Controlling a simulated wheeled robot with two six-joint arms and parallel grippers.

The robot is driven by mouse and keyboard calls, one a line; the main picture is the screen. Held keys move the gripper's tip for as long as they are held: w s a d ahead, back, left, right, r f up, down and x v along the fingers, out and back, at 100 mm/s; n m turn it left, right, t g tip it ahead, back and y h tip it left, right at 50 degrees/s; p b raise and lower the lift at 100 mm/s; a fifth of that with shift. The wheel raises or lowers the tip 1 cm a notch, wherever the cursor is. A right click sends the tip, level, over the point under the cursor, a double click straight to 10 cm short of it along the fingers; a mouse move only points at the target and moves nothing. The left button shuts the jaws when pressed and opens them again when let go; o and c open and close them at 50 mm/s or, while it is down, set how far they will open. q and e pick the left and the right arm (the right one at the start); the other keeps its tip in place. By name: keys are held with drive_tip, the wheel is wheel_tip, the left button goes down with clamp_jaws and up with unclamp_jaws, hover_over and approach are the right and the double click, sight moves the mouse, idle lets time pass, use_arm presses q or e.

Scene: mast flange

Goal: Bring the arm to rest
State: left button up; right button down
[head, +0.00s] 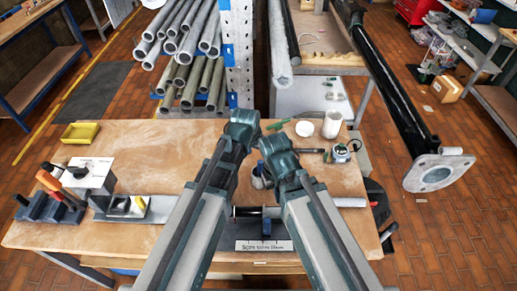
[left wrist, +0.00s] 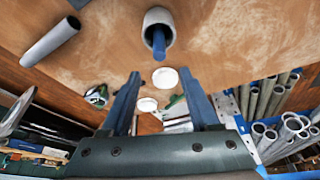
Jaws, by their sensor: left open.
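My left arm (head: 190,222) reaches up from the bottom of the head view over the workbench, and its gripper is hard to make out there. In the left wrist view my left gripper (left wrist: 160,84) is open, with two blue-grey fingers apart and nothing held between them. A grey hollow tube with something blue inside (left wrist: 158,18) stands beyond the fingertips. My right arm (head: 325,235) rises beside the left one over the bench. Its gripper is hidden. A black pole with a round, holed flange (head: 437,173) slants down at the right.
The wooden workbench (head: 140,233) holds a yellow tray (head: 80,132), a tool holder (head: 50,207) at left, and a white cup (head: 332,124) at right. A dark sleeve with a sign (head: 264,246) lies near the front. Pipes (head: 190,50) fill a rack behind.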

use_arm(q)
drive_tip(key=p+v, duration=0.4)
drive_tip(key=v, duration=0.1)
drive_tip(key=shift+s+r, duration=0.1)
drive_tip(key=shift+r, duration=0.2)
use_arm(e)
wheel_tip(320, 180, up, 5)
drive_tip(key=shift+r, duration=0.15)
use_arm(q)
drive_tip(key=shift+f, duration=0.15)
drive_tip(key=s+a+f+g+y+b, duration=0.2)
drive_tip(key=s+a+f+g+b, duration=0.1)
drive_tip(key=s+f+b, duration=0.9)
drive_tip(key=s+a+f, duration=0.1)
drive_tip(key=s, duration=0.1)
drive_tip(key=shift+s+a+n+g+y, duration=0.25)
drive_tip(key=shift+s+n+g+y, duration=0.05)
drive_tip(key=shift+s+g+y, duration=0.1)
use_arm(e)
wheel_tip(320, 180, down, 12)
